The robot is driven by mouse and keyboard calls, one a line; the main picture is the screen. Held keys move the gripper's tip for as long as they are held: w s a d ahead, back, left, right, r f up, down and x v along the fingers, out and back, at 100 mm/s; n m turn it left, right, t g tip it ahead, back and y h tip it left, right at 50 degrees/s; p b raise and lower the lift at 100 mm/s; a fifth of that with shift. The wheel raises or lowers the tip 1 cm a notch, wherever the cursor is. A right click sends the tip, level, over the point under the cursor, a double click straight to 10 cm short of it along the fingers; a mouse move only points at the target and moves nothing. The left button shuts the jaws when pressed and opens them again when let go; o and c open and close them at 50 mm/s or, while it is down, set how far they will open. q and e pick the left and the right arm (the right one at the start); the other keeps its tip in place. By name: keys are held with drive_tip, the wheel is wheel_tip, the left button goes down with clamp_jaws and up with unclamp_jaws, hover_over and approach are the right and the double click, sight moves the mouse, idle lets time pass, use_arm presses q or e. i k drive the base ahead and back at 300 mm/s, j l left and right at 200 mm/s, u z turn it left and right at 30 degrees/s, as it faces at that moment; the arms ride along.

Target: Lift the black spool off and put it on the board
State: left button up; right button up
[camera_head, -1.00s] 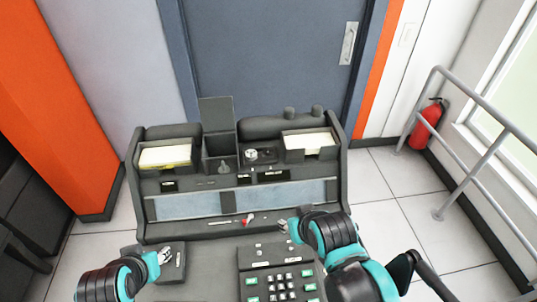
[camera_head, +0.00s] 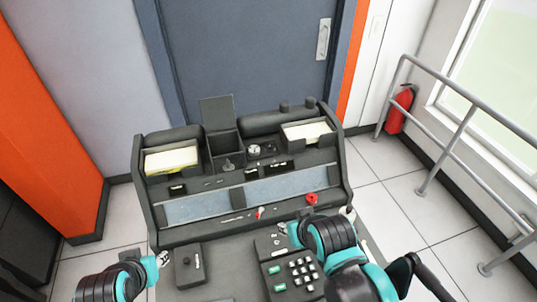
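A dark console (camera_head: 235,242) stands in front of me. Two short dark cylinders stand on its top right: one left (camera_head: 284,106) and one right (camera_head: 310,103). I cannot tell whether either is the black spool. I cannot tell which surface is the board; a grey-blue strip (camera_head: 198,208) runs across the console front. My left gripper (camera_head: 162,259) is at lower left, beside a dark box with a small knob (camera_head: 189,265). My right gripper (camera_head: 281,230) is above the keypad (camera_head: 290,273), below the strip. Both are too small to show their finger opening; I see nothing clearly held.
Card trays (camera_head: 171,160) and (camera_head: 307,131) sit left and right on the console, with an open dark box (camera_head: 224,148) between. A red knob (camera_head: 311,198) and a small red-tipped lever (camera_head: 259,212) are on the front. A grey railing (camera_head: 463,170) stands at right.

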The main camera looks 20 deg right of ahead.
sight(267, 149)
drive_tip(key=j+z, duration=0.25)
drive_tip(key=j, duration=0.35)
drive_tip(key=j+z, duration=0.25)
drive_tip(key=j, duration=0.4)
drive_tip(key=j+z, duration=0.25)
drive_tip(key=j, duration=0.35)
drive_tip(key=k+j+z, duration=0.15)
drive_tip(key=j+z, duration=0.15)
drive_tip(key=j, duration=0.3)
drive_tip(key=i+j+z, duration=0.25)
drive_tip(key=j, duration=0.25)
drive_tip(key=i+j+z, duration=0.1)
drive_tip(key=j+z, duration=0.15)
drive_tip(key=j, duration=0.3)
drive_tip(key=i+j+z, duration=0.1)
drive_tip(key=j+z, duration=0.15)
drive_tip(key=j, duration=0.3)
drive_tip(key=i+j+z, duration=0.1)
drive_tip(key=j+z, duration=0.15)
drive_tip(key=j, duration=0.3)
drive_tip(key=i+j+z, duration=0.15)
drive_tip(key=j, duration=0.15)
drive_tip(key=i+j+z, duration=0.1)
drive_tip(key=j, duration=0.2)
drive_tip(key=i+j+z, duration=0.15)
drive_tip(key=j, duration=0.2)
drive_tip(key=k+l, duration=0.05)
